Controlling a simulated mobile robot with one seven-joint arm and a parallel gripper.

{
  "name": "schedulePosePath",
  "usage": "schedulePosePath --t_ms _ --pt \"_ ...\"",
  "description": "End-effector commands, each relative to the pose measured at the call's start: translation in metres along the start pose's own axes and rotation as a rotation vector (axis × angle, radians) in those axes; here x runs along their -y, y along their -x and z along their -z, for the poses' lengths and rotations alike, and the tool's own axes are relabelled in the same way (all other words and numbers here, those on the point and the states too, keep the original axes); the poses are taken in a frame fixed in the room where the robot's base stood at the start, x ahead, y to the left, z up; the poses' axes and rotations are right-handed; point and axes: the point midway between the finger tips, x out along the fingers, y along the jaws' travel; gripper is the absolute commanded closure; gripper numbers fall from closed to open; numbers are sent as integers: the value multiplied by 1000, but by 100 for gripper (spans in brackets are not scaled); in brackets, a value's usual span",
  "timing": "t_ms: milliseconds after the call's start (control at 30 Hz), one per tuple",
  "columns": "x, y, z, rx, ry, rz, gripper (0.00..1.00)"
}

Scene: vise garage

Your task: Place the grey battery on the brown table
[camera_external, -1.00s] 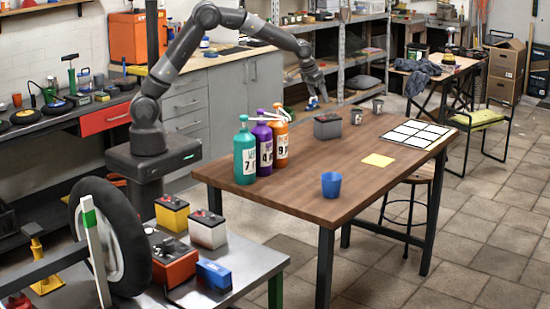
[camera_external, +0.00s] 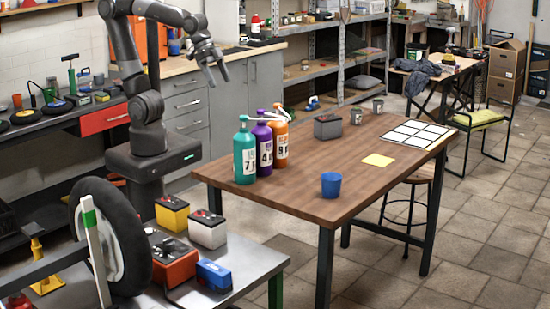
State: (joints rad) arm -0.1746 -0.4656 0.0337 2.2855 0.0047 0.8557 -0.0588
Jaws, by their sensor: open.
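A grey battery (camera_external: 327,127) with a dark top stands upright on the far-left part of the brown table (camera_external: 300,198). My gripper (camera_external: 220,83) is open and empty, pointing down in front of the grey cabinets. It is up and to the left of the grey battery, well apart from it. A lighter, whitish-grey battery (camera_external: 207,233) stands on the metal table at the lower left.
Teal (camera_external: 244,155), purple (camera_external: 263,145) and orange (camera_external: 281,145) bottles stand left of the grey battery. A blue cup (camera_external: 331,185), yellow note (camera_external: 377,160) and white grid sheet (camera_external: 417,134) are also there. The table's middle is clear.

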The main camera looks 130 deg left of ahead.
Motion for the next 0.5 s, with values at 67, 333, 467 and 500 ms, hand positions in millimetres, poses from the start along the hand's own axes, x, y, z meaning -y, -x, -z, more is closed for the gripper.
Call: schedulePosePath --t_ms 67,333,467,500 --pt "-18 10 -30 -10 -71 -28 19" --pt "-43 19 -97 -21 -223 -79 19" --pt "-46 20 -106 -22 -245 -86 19" --pt "-46 20 -107 -22 -247 -86 19"
